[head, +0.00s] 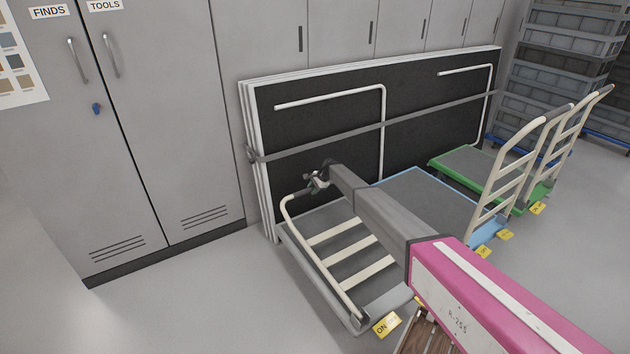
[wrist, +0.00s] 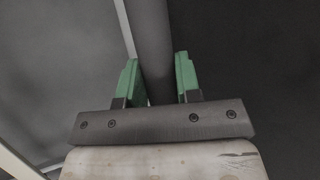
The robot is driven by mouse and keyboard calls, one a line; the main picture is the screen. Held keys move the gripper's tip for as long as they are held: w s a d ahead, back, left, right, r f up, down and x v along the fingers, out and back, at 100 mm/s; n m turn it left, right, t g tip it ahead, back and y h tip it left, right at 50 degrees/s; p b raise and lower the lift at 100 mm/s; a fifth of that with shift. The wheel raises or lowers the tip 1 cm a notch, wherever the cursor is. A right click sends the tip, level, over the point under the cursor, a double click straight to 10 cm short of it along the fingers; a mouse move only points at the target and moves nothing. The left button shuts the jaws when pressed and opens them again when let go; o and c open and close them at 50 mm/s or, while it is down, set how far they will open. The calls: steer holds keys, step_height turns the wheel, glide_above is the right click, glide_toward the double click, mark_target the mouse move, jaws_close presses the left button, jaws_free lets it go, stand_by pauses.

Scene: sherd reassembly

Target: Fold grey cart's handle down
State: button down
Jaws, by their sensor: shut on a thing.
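The grey cart (head: 286,236) stands on the floor in front of the leaning boards, in the head view. Its cream handle (head: 318,262) is tilted far over and lies low above the deck, its rungs crossing over the deck. Whether it touches the deck I cannot tell. My gripper (head: 318,181) is at the far end of the handle, shut on the dark grip bar. In the wrist view the green fingers of my gripper (wrist: 158,78) stand on either side of the dark grip bar (wrist: 153,45). My arm hides part of the cart's right side.
A blue cart (head: 415,190) and a green cart (head: 468,165) stand to the right with handles upright. Strapped black boards (head: 330,135) lean against grey cabinets (head: 185,120) behind. Yellow tags (head: 387,325) sit at the carts' near ends. The left floor is clear.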

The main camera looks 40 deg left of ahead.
steer(key=shift+w+a+f, duration=0.1)
steer(key=shift+a+f, duration=0.05)
steer(key=shift+f, duration=0.2)
steer(key=c, duration=0.8)
jaws_free()
steer(key=v, duration=1)
steer(key=shift+d+r, duration=0.25)
steer(key=shift+r, duration=0.05)
